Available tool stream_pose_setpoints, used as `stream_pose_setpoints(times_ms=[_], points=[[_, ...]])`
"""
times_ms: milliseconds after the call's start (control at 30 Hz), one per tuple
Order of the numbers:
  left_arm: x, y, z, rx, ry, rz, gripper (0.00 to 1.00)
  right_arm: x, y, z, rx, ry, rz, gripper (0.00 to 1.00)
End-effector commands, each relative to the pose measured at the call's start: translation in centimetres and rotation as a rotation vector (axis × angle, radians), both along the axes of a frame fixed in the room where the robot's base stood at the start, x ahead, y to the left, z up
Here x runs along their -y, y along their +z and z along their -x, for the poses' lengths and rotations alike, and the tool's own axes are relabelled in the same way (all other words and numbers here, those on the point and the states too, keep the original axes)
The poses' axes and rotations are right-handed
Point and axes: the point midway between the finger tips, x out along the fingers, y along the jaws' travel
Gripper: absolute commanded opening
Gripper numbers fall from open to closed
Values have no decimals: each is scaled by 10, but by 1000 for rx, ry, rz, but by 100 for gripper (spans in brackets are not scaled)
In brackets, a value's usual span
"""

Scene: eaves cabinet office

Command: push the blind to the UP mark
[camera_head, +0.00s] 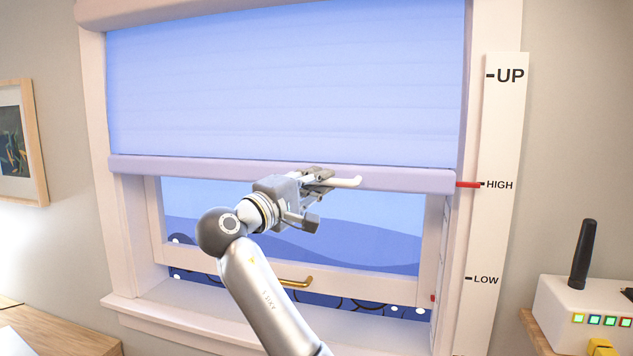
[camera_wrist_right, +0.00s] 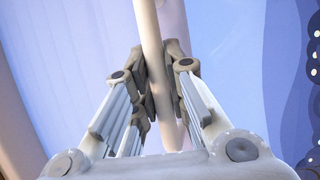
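The pale blue blind (camera_head: 285,85) covers the upper part of the window. Its lavender bottom rail (camera_head: 410,180) is level with the HIGH mark (camera_head: 498,184), where a red pointer (camera_head: 467,184) sits. The UP mark (camera_head: 508,75) is higher on the white scale board. My right gripper (camera_head: 318,180) is in front of the rail near its middle. In the right wrist view, its fingers (camera_wrist_right: 160,85) are closed around a cream rod-like handle (camera_wrist_right: 151,30). The handle's free end (camera_head: 346,182) sticks out to the right in the head view. My left gripper is not in view.
Below the rail is the window pane with a brass handle (camera_head: 296,283) and a sill (camera_head: 200,325). The LOW mark (camera_head: 483,280) is lower on the board. A white box with a black antenna (camera_head: 583,255) stands at right. A framed picture (camera_head: 20,145) hangs at left.

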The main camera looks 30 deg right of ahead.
Motion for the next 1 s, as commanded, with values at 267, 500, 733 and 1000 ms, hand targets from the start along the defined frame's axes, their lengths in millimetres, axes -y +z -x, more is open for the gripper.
stream_pose_setpoints(times_ms=[267, 500, 733, 1000], points=[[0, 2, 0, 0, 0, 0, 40, 0, 3, 0, 0, 0, 0, 0], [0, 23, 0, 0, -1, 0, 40, 0, 43, 1, 6, 1, 2, 0], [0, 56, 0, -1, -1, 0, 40, -1, 110, 1, 8, 3, 4, 0], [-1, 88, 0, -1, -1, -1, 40, -1, 175, 0, 6, 3, 5, 0]])
